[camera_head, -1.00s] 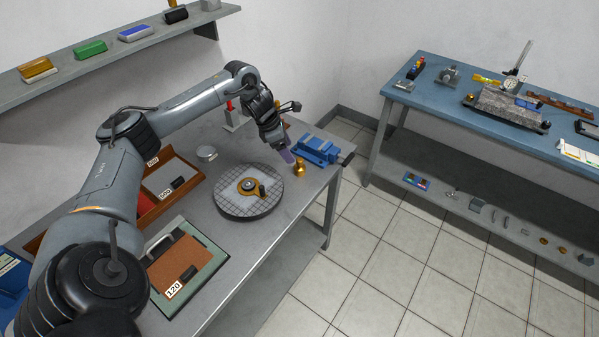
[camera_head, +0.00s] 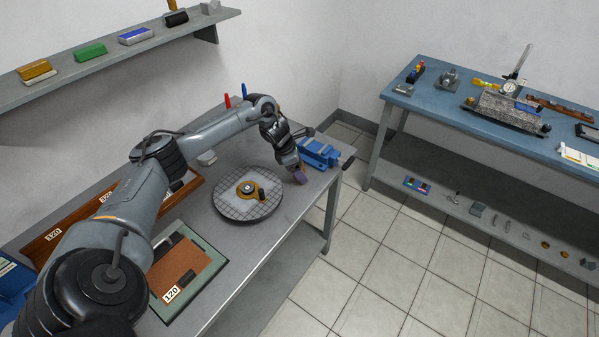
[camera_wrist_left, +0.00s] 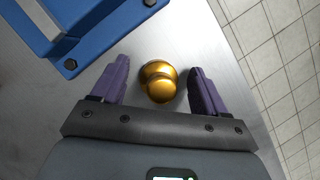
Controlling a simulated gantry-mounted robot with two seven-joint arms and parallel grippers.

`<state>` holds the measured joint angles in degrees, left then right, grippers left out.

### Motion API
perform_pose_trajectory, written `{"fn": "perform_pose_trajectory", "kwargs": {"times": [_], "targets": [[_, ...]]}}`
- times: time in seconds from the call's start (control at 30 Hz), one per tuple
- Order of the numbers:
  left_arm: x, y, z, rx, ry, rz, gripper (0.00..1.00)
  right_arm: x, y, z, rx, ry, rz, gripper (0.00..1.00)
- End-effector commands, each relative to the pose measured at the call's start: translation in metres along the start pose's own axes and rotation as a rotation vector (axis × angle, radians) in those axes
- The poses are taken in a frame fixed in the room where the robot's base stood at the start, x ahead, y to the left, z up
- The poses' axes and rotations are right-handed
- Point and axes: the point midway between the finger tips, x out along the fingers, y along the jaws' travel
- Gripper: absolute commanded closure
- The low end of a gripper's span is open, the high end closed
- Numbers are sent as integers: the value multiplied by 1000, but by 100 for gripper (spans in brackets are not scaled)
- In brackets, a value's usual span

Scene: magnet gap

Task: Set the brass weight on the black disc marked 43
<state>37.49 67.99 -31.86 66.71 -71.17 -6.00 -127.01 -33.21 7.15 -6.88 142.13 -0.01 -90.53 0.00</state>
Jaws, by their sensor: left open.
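The brass weight (camera_wrist_left: 158,84) is a rounded gold knob standing on the grey bench, seen from above in the left wrist view. My left gripper (camera_wrist_left: 160,66) is open, with one purple finger on each side of it and a gap on both sides. In the head view my left gripper (camera_head: 300,178) points down at the bench's right end and hides the weight. A round dark plate with a grid top (camera_head: 235,207) lies left of it, bearing a brass ring and a small black piece (camera_head: 262,194). I cannot read any 43. My right gripper is not in view.
A blue vise (camera_head: 321,152) stands just behind the gripper; it also shows in the left wrist view (camera_wrist_left: 85,22). The bench's right edge is close to the gripper.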

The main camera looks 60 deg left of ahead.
Motion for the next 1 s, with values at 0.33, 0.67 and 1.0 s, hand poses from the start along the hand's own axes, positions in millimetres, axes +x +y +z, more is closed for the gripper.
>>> {"fn": "perform_pose_trajectory", "kwargs": {"times": [0.33,0.67,1.0], "targets": [[0,0,0,0,0,0,51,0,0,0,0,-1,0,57],[0,0,0,0,0,0,100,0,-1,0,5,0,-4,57],[-3,1,2,1,-2,1,100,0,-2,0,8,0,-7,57]]}}
